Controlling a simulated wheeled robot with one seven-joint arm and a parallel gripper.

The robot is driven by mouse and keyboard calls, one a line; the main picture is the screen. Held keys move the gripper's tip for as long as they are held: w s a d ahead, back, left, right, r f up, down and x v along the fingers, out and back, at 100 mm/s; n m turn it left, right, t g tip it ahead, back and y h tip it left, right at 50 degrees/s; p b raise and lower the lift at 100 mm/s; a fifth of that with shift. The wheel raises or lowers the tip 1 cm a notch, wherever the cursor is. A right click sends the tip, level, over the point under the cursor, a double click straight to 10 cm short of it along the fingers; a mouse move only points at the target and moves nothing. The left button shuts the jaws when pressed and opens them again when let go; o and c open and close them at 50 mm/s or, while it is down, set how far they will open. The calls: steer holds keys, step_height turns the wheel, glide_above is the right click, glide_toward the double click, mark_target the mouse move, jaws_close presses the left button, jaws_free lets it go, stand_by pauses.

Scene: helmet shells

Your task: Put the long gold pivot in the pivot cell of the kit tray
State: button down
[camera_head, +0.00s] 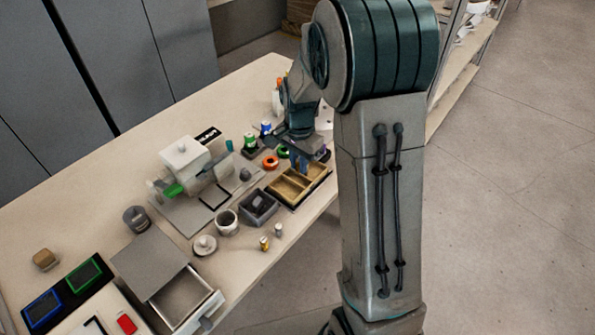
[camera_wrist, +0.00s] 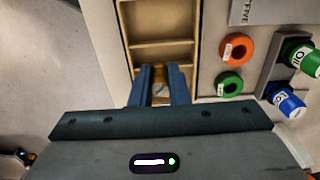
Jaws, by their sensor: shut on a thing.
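The kit tray (camera_head: 283,199) is a dark-edged tray with light wooden cells near the table's front edge. Its wooden cells and dividers (camera_wrist: 162,44) fill the top centre of the wrist view. My gripper (camera_wrist: 161,76) is over the tray, its two blue-grey fingers pointing into one cell. They are shut on the long gold pivot (camera_wrist: 159,87), of which only a small part shows between the fingers. In the head view my gripper (camera_head: 301,164) is above the tray's far part, and the pivot is hidden there. I cannot tell whether the pivot touches the cell floor.
An orange ring (camera_wrist: 236,47) and a green ring (camera_wrist: 229,84) lie right of the tray, by green and blue bottles (camera_wrist: 290,101). A small gold part (camera_head: 264,243) and a grey one (camera_head: 278,230) stand near the front edge. A dark bin (camera_head: 258,207) stands beside the tray.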

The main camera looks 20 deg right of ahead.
mark_target(298, 181)
steer(key=shift+w+a+f, duration=0.15)
steer(key=shift+f, duration=1.95)
steer(key=shift+f, duration=0.2)
steer(key=c, duration=1.4)
jaws_free()
